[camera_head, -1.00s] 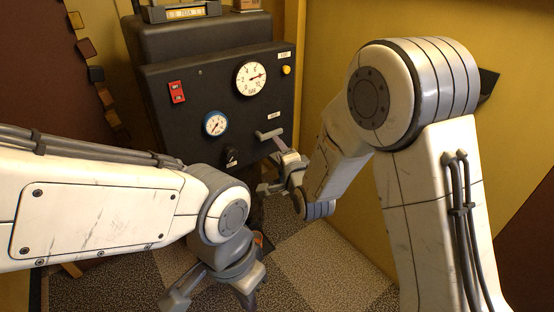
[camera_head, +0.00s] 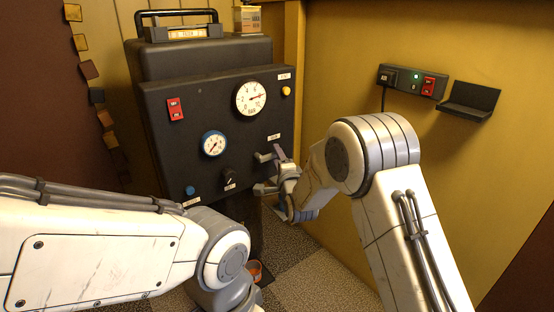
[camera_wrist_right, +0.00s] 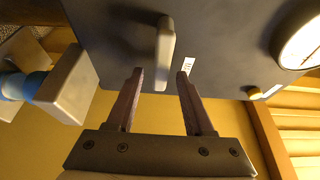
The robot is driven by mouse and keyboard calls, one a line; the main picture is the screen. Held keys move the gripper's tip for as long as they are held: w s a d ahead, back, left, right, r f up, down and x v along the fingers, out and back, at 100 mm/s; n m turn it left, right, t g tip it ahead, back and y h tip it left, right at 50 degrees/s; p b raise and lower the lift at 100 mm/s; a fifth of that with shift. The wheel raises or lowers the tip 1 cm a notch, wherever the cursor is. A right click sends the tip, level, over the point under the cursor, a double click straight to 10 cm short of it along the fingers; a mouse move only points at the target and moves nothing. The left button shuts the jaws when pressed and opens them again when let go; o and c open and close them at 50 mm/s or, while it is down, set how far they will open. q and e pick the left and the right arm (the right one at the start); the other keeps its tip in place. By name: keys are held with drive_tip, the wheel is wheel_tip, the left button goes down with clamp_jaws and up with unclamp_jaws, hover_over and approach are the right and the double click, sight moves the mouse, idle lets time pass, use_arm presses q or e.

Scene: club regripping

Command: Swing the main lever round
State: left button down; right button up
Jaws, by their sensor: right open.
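The main lever, a light grey handle (camera_head: 263,156), sticks out from the right side of the dark machine panel (camera_head: 180,145). In the right wrist view the lever (camera_wrist_right: 164,50) lies ahead of and between my fingertips, with no visible contact. My right gripper (camera_head: 272,171) is open and empty beside the lever; its two fingers (camera_wrist_right: 159,85) show apart in the wrist view. My left arm comes in at lower left, with its gripper out of frame.
The panel carries a white gauge (camera_head: 251,97), a blue-rimmed gauge (camera_head: 214,144), a red switch (camera_head: 175,109) and a black knob (camera_head: 228,177). A switch box (camera_head: 412,81) and a dark shelf (camera_head: 470,101) are on the yellow right wall. A grey block (camera_wrist_right: 68,87) shows left in the wrist view.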

drive_tip(key=shift+w, duration=0.2)
drive_tip(key=shift+c, duration=0.3)
clamp_jaws()
drive_tip(key=shift+a, duration=0.1)
idle(1.0)
